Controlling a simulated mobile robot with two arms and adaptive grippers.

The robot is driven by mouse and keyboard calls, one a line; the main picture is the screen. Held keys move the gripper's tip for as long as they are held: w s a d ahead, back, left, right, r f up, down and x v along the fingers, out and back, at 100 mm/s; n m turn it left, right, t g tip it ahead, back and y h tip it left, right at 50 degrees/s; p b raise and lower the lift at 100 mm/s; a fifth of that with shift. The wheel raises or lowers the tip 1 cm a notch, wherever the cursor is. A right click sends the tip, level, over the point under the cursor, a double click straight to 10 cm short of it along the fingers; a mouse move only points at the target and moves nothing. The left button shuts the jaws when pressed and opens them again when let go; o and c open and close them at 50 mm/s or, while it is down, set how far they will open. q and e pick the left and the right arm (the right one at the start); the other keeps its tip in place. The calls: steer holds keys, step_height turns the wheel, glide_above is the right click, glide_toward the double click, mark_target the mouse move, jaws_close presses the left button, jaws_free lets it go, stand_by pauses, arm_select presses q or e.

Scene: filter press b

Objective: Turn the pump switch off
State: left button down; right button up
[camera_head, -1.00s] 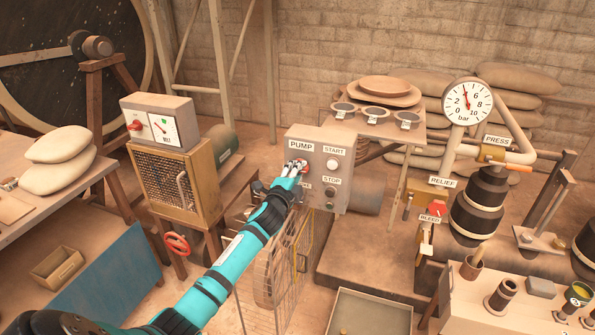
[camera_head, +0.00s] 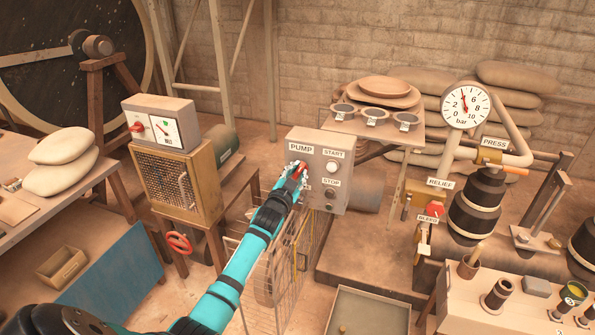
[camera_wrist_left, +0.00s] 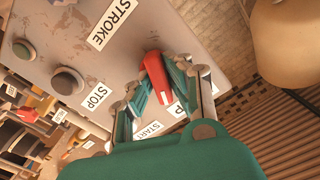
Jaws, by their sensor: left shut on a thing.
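The grey pump control box (camera_head: 336,140) stands near the middle of the head view, with a PUMP label (camera_head: 301,147) at its upper left. The red pump switch (camera_head: 304,166) is mostly hidden behind my left gripper (camera_head: 298,172), which reaches up to it from the lower left. In the left wrist view the red switch handle (camera_wrist_left: 154,72) lies between the fingers of my left gripper (camera_wrist_left: 157,88). The gripper is shut on the switch handle. My right gripper is not in view.
A START button (camera_head: 331,167) and a STOP button (camera_head: 330,193) sit beside the switch. A wire-mesh guard (camera_head: 306,245) stands below the box.

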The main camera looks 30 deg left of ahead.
arm_select(q)
steer(key=n+p, duration=0.1)
steer(key=n, duration=0.4)
steer(key=shift+f, duration=0.1)
steer(key=shift+n, duration=0.3)
stand_by(0.4)
steer(key=c, duration=1.3)
jaws_free()
steer(key=shift+s, duration=0.1)
steer(key=v, duration=1.2)
